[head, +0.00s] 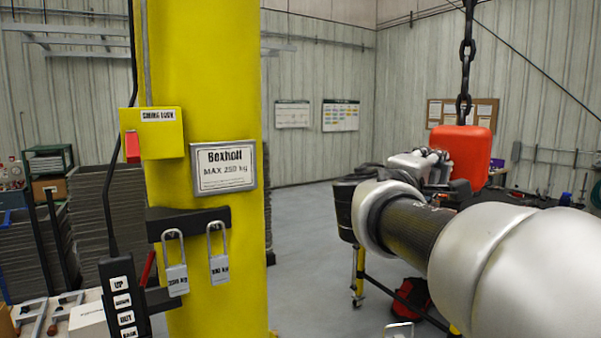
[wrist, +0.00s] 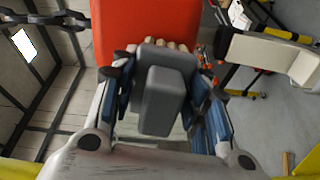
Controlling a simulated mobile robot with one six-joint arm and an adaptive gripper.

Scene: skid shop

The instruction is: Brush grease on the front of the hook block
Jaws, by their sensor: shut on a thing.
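The hook block is a red box (head: 468,150) hanging from a dark chain in the head view. Its red face also fills the top middle of the wrist view (wrist: 145,22). My gripper (wrist: 160,75) is shut on a grey brush (wrist: 165,100) held between its blue-sided fingers. The brush's pale bristle tips (wrist: 178,45) show just beyond its grey body, in front of the red face. I cannot tell whether they touch it. In the head view my gripper (head: 425,163) is beside the block's left side, partly hidden by my arm. I see no grease on the visible red surfaces.
A yellow column (head: 205,80) with a load sign, padlocks and a pendant control (head: 122,295) stands at left. The chain (head: 467,50) runs up from the block. A yellow-legged stand (head: 358,270) is below my arm. Open grey floor (head: 310,240) lies between.

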